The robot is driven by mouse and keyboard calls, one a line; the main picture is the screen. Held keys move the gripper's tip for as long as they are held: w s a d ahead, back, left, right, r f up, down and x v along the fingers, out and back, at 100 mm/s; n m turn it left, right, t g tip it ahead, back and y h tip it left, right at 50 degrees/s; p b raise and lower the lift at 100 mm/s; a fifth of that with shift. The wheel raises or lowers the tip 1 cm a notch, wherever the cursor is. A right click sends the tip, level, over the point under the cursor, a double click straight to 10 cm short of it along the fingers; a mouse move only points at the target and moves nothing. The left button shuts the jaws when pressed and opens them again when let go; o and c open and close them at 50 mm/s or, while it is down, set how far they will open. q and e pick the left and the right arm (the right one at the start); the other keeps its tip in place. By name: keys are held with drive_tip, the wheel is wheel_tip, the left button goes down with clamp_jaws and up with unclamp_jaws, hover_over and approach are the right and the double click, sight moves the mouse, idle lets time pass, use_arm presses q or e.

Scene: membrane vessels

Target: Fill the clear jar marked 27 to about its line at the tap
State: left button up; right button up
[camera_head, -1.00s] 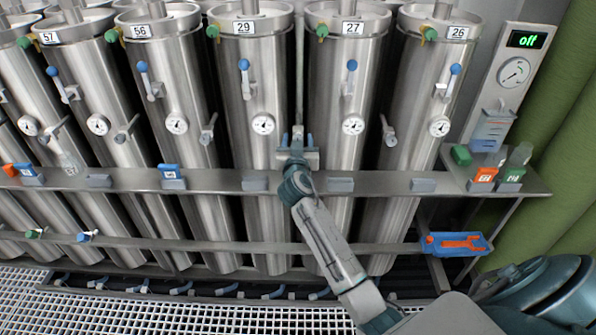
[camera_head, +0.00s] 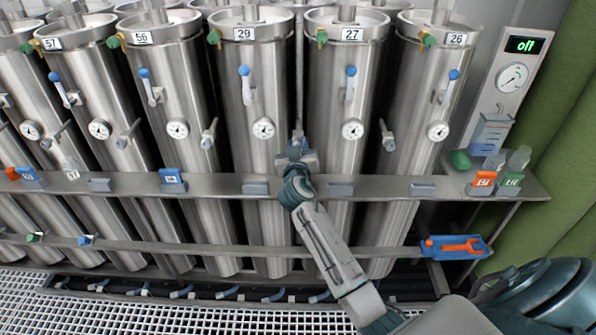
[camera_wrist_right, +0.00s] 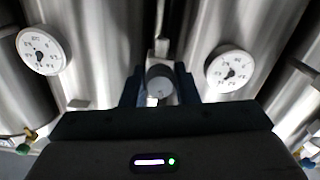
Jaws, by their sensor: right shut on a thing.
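My right gripper (camera_head: 298,156) is at the front of the steel vessels, between the vessel marked 29 (camera_head: 243,80) and the vessel marked 27 (camera_head: 345,85), just above the rail. In the right wrist view its two dark fingers (camera_wrist_right: 160,88) are shut on a small round, pale grey thing, which looks like the clear jar (camera_wrist_right: 160,80) seen from above. A small white patch shows on its front, too small to read. The tap (camera_wrist_right: 158,48) is just behind and above it. The jar's line and any liquid level cannot be made out. My left gripper is not in view.
A steel rail (camera_head: 225,184) runs across the vessels, with blue clips. Another clear labelled container (camera_head: 72,175) is at the left. A panel display (camera_head: 527,44) reads "off". A blue tray (camera_head: 456,252) hangs below.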

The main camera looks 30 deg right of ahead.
drive_tip(key=shift+n, duration=0.9)
drive_tip(key=n+p, duration=0.2)
drive_tip(key=n, duration=0.1)
drive_tip(key=shift+r, duration=0.15)
drive_tip(key=shift+n+p, duration=0.3)
drive_tip(key=shift+n, duration=0.4)
drive_tip(key=shift+n+p, duration=0.7)
drive_tip(key=shift+n, duration=0.3)
drive_tip(key=shift+n+p, duration=0.3)
drive_tip(key=shift+n, duration=0.7)
drive_tip(key=n+p, duration=0.1)
drive_tip(key=n, duration=0.1)
drive_tip(key=shift+n+p, duration=0.4)
drive_tip(key=shift+n, duration=0.8)
drive_tip(key=shift+f, duration=0.2)
idle(2.4)
